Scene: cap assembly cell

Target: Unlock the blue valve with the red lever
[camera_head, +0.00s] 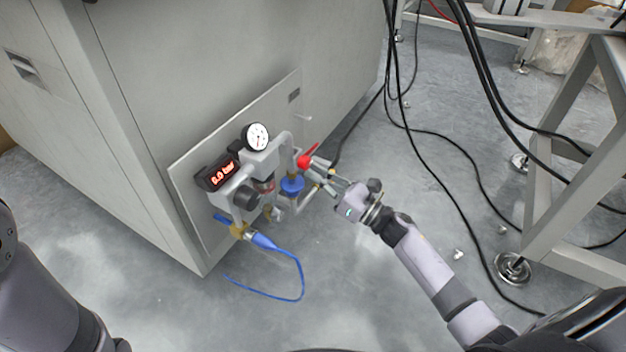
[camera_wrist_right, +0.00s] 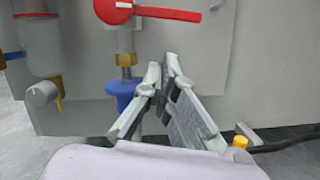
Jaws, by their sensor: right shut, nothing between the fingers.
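The red lever (camera_head: 307,156) sits on the pipework at the machine's side. In the right wrist view the red lever (camera_wrist_right: 168,13) points right from a round red hub. The blue valve (camera_head: 291,185) is below it; it also shows in the right wrist view (camera_wrist_right: 121,88), under a brass fitting. My right gripper (camera_head: 320,171) is shut and empty, just right of the blue valve and below the lever. In the right wrist view its fingertips (camera_wrist_right: 171,64) meet below the lever, apart from it. My left gripper is out of view; only part of my left arm shows.
A black display (camera_head: 222,175) reads 0.0 bar, beside a round gauge (camera_head: 257,137). A blue hose (camera_head: 300,275) loops onto the floor below. Black cables (camera_head: 437,165) cross the floor to the right, near a metal frame (camera_head: 555,150). Floor in front is mostly clear.

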